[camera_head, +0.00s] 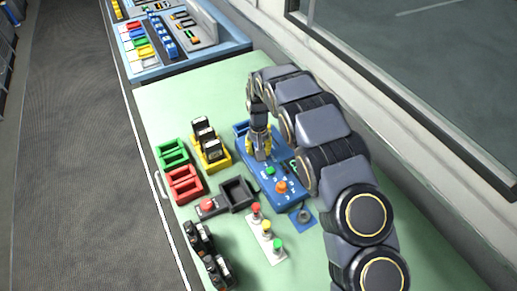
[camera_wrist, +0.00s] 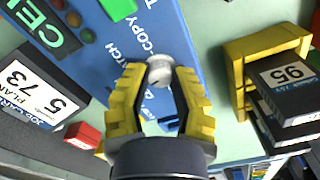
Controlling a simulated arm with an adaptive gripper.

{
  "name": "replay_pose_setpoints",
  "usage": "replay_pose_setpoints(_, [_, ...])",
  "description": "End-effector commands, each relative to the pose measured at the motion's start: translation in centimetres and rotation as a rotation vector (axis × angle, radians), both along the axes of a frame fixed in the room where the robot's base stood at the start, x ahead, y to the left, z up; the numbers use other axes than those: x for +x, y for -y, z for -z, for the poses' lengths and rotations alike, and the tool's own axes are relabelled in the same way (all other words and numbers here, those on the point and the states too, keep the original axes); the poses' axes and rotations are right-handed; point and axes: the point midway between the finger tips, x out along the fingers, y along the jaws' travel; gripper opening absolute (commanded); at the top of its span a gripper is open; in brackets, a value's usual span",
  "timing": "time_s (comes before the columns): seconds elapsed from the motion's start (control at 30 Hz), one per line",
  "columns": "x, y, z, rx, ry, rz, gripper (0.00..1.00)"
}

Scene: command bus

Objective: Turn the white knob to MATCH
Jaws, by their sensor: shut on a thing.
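The white knob (camera_wrist: 160,70) sits on the blue panel (camera_wrist: 185,35) in the wrist view. My gripper (camera_wrist: 161,76) has its yellow fingers on either side of the knob and is shut on it. White lettering on the panel beside the knob reads MATCH and COPY, partly cut by my fingers. I cannot tell which label the knob points to. In the head view my gripper (camera_head: 259,150) reaches down onto the blue panel (camera_head: 258,183), and the knob is hidden there.
A yellow holder (camera_wrist: 237,75) with black cartridges stands beside the panel. The panel also carries a green button (camera_head: 269,171) and an orange knob (camera_head: 281,187).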

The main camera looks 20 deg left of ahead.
Motion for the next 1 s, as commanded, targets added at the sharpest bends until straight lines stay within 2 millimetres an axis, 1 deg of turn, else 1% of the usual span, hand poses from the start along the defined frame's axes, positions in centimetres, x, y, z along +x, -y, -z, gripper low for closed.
replay_pose_setpoints(0.3, [-0.05, -0.01, 0.15, 0.0, -0.001, 0.3, 0.0])
replay_pose_setpoints(0.6, [-0.07, -0.02, 0.16, 0.0, -0.001, 0.549, 0.0])
replay_pose_setpoints(0.8, [-0.07, -0.02, 0.16, -0.001, -0.002, 0.664, 0.0])
replay_pose_setpoints(1.0, [-0.06, -0.01, 0.16, -0.001, -0.001, 0.731, 0.0])
